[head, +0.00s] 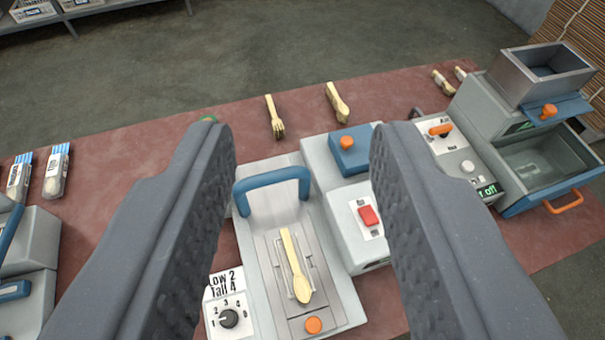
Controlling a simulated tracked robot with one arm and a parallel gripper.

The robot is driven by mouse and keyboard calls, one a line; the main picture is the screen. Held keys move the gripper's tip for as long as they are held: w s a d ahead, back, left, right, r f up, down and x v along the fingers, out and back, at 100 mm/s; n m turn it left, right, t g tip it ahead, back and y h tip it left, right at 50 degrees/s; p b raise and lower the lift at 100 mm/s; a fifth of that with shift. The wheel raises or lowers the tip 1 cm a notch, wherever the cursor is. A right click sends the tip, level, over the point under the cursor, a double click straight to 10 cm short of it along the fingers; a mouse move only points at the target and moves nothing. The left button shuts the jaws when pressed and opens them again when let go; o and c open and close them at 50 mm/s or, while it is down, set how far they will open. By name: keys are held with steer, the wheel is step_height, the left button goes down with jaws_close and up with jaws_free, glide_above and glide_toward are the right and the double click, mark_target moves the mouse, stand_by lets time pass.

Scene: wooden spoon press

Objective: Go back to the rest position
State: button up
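My gripper (303,150) is open and empty, its two dark grey fingers spread wide over the table. Between the fingers, below them in the picture, is the spoon press (258,250) with its blue handle (272,180) raised as an arch. A wooden spoon (296,268) lies on the press bed, bowl toward the orange button (313,325). A dial (228,318) marked "Low 2 Tall 4" is at the press's lower left. A control box with a red switch (368,216) and an orange knob (347,142) stands right of the bed. The fingers touch nothing that I can see.
The reddish table (110,165) holds a bundle of wooden forks (275,118) and a bundle of spoons (338,102) behind the press. Packaged cutlery (56,172) lies at left, beside another grey machine (35,260). A machine with a hopper (541,75) and drawer stands at right.

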steer(key=s+r+t, duration=0.1)
steer(key=s+r, duration=0.1)
steer(key=shift+s+r, duration=0.15)
steer(key=shift+r, duration=0.25)
stand_by(1.5)
